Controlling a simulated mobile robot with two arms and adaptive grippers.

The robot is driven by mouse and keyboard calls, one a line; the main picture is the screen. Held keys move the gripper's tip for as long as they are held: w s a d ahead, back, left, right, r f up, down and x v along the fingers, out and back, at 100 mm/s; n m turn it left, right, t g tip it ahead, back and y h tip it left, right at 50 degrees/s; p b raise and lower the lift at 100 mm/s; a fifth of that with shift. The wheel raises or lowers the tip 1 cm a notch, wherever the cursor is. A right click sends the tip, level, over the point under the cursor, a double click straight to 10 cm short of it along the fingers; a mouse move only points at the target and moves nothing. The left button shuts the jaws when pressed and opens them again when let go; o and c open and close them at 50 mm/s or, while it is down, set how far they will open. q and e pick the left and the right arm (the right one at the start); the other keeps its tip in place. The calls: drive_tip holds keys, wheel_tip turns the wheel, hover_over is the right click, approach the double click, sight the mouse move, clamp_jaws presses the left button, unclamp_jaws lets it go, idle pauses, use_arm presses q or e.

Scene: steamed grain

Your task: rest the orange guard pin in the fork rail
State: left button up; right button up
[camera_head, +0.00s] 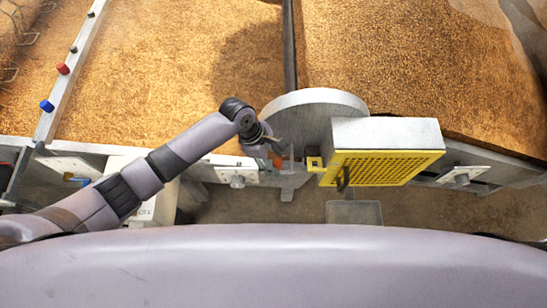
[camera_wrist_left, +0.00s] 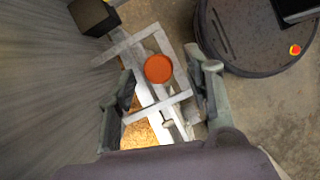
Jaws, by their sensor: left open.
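The orange guard pin (camera_wrist_left: 158,68) shows as a round orange top in the left wrist view, and as a small orange piece (camera_head: 277,162) in the head view. It stands at the light grey fork rail (camera_wrist_left: 150,88), among its bars; how deep it sits is hidden. The rail (camera_head: 291,166) shows small in the head view, below the grey disc. My left gripper (camera_head: 275,149) is open just above the pin. In the left wrist view its fingers are on either side of the pin, apart from it. My right gripper is not seen.
A grey round housing (camera_head: 318,101) and a box with a yellow grille (camera_head: 385,168) stand right of my left gripper. Beds of grain (camera_head: 160,70) lie behind, split by a dark rail. A white rail with red and blue knobs (camera_head: 68,75) is at left.

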use_arm(q)
drive_tip(key=v, duration=1.2)
drive_tip(key=shift+f, duration=0.1)
idle(0.4)
